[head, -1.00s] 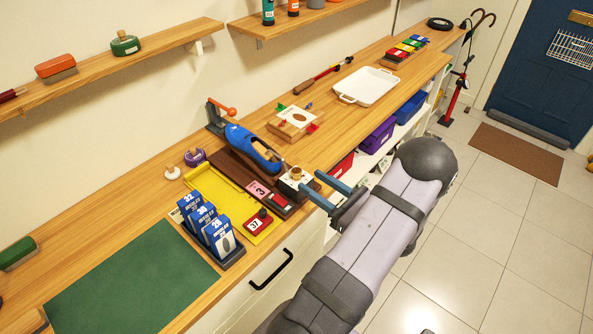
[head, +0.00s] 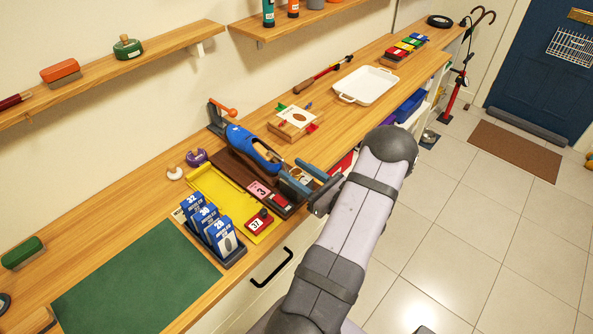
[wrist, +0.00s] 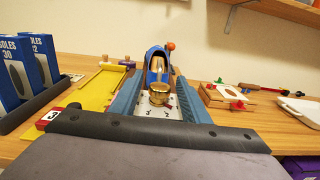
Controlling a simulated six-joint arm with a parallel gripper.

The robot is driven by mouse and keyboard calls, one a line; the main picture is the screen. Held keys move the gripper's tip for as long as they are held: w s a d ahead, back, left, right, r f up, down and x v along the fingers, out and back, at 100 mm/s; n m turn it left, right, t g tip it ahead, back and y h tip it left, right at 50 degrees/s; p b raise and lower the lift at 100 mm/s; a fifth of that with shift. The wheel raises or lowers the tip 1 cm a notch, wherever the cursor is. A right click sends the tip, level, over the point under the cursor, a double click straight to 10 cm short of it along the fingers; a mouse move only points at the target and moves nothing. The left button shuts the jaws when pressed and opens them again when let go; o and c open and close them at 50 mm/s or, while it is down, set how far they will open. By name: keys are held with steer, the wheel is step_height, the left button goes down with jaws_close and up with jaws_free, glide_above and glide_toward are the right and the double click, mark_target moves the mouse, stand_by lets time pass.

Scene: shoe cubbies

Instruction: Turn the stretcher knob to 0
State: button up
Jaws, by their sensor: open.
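The stretcher knob (wrist: 159,92) is a round brass knob on a pale dial plate (wrist: 156,112). It sits at the near end of the blue shoe (wrist: 157,66). In the head view, the blue shoe (head: 252,148) is on a dark brown base on the counter, and the knob is largely hidden by my fingers. My gripper (head: 303,178) is open, its two blue fingers at the knob's end of the base. In the wrist view, the fingers of my gripper (wrist: 158,88) lie left and right of the knob with gaps. The dial reading is too small to tell.
A wooden box (head: 294,123) and a white tray (head: 366,86) stand farther right.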

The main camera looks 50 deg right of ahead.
mark_target(301, 174)
steer(key=c, duration=1)
steer(key=n+y+b, duration=0.1)
steer(key=y+b, duration=0.1)
steer(key=shift+d+f+n+y, duration=0.1)
steer(key=shift+f+n+y, duration=0.05)
steer(key=shift+n+y, duration=0.25)
steer(key=shift+r+n+g+y+b, duration=0.25)
steer(key=shift+n+y+b, duration=0.4)
steer(key=shift+y, duration=0.45)
steer(key=o, duration=1)
steer(key=shift+f, duration=0.1)
steer(key=b+v, duration=0.2)
steer(key=v, duration=0.4)
steer(key=shift+s, duration=0.65)
